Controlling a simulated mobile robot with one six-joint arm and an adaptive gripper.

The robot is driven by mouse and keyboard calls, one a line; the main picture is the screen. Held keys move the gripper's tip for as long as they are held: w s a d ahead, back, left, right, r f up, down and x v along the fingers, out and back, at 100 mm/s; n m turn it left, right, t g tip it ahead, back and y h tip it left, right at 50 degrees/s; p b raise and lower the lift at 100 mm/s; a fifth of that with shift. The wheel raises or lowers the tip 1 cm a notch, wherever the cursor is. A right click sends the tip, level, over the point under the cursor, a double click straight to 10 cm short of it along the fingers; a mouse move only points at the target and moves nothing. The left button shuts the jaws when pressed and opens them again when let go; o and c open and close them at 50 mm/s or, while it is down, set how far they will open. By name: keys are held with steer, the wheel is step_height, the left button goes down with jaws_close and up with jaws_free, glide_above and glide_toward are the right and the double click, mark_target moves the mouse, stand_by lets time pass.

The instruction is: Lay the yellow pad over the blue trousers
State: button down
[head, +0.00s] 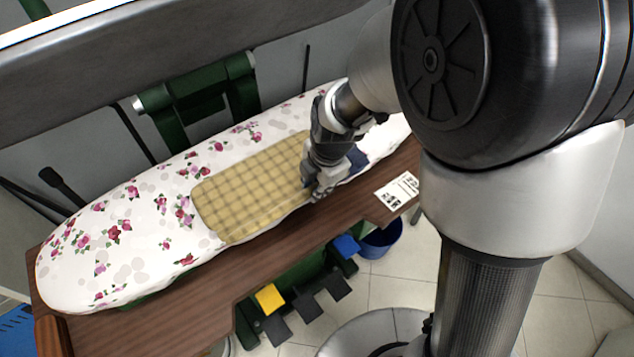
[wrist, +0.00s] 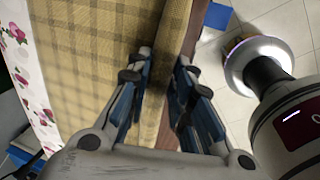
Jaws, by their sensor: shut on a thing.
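The yellow checked pad (head: 255,186) lies on the flowered ironing board, its right end partly hidden by my gripper (head: 313,188). In the wrist view the pad (wrist: 95,45) fills the left and middle, and its edge runs between the fingers of my gripper (wrist: 162,72). My gripper is shut on the pad at its near right edge, close to the board's front. A small dark blue patch (head: 357,158), which looks like the blue trousers, shows just right of my gripper. The rest of the trousers is hidden by the pad or my arm.
The flowered ironing board (head: 110,235) is bare to the left of the pad. A brown wooden ledge (head: 190,300) runs along its front, with a white label card (head: 397,190). Below are coloured pedals (head: 270,298) and a blue bucket (head: 382,240). A green bracket (head: 200,98) stands behind.

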steer(key=c, duration=1.4)
jaws_free()
steer(key=p+v, duration=0.3)
steer(key=v, duration=0.9)
steer(key=s+d+r+m, duration=0.3)
steer(key=s+m, duration=0.2)
steer(key=m, duration=0.3)
steer(key=s+d+r+m+t+h, duration=0.1)
steer(key=s+d+r+m, duration=0.2)
steer(key=s+m, duration=0.3)
steer(key=s+d+r+m+t, duration=0.1)
steer(key=s+d+r+m, duration=0.2)
steer(key=m, duration=0.7)
steer(key=shift+s+d+r, duration=0.15)
steer(key=shift+s+d, duration=0.4)
steer(key=shift+s, duration=0.3)
steer(key=shift+s+d+r, duration=0.15)
steer(key=shift+s+d, duration=0.35)
steer(key=shift+s, duration=0.35)
steer(key=shift+f, duration=0.1)
